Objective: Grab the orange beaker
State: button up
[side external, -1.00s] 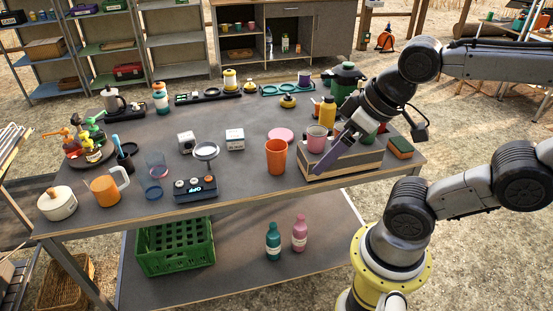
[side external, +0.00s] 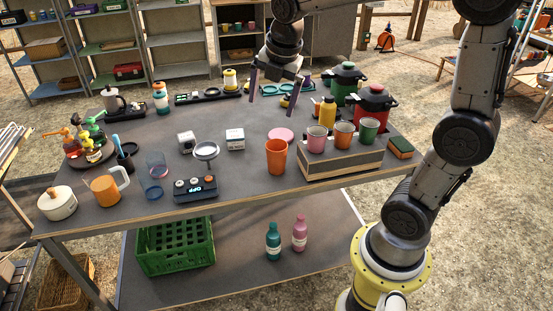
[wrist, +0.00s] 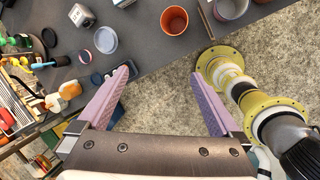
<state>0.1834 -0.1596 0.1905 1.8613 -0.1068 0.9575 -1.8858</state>
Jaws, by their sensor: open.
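The orange beaker (side external: 276,157) stands upright on the grey table, left of the wooden box, in the side view. It also shows at the top of the wrist view (wrist: 174,20), ahead of the jaws. An orange cup (side external: 343,134) sits in the wooden box (side external: 340,162) between a pink cup (side external: 317,139) and a green cup (side external: 369,131). An orange mug with a handle (side external: 104,189) stands at the table's left. My gripper (side external: 272,107) is open and empty, raised above the table, its purple fingers spread wide; the wrist view shows nothing between them (wrist: 162,75).
A yellow bottle (side external: 328,111) and red pot (side external: 372,105) stand behind the box. The table's front edge is close to the beaker.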

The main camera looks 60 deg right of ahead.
jog(key=g, duration=0.2)
send_over(277, 155)
jog(key=w, duration=0.2)
notch_tip(277, 155, down, 8)
jog(key=shift+g, duration=0.5)
jog(key=f, duration=0.3)
jog(key=d+f, duration=0.1)
jog(key=f, duration=0.2)
jog(key=d+f, duration=0.1)
jog(key=f, duration=0.2)
jog(key=shift+f, duration=0.35)
jog(key=shift+s+d+f, duration=0.1)
jog(key=shift+d+f, duration=0.1)
jog(key=shift+f, duration=0.8)
jog(key=shift+d+f, duration=0.15)
jog(key=shift+f, duration=0.9)
jog(key=shift+s+d+f, duration=0.1)
jog(key=shift+d+f, duration=0.1)
jog(key=shift+f, duration=0.8)
jog(key=shift+w, duration=0.1)
jog(key=c, duration=1.2)
jog(key=shift+r, duration=0.15)
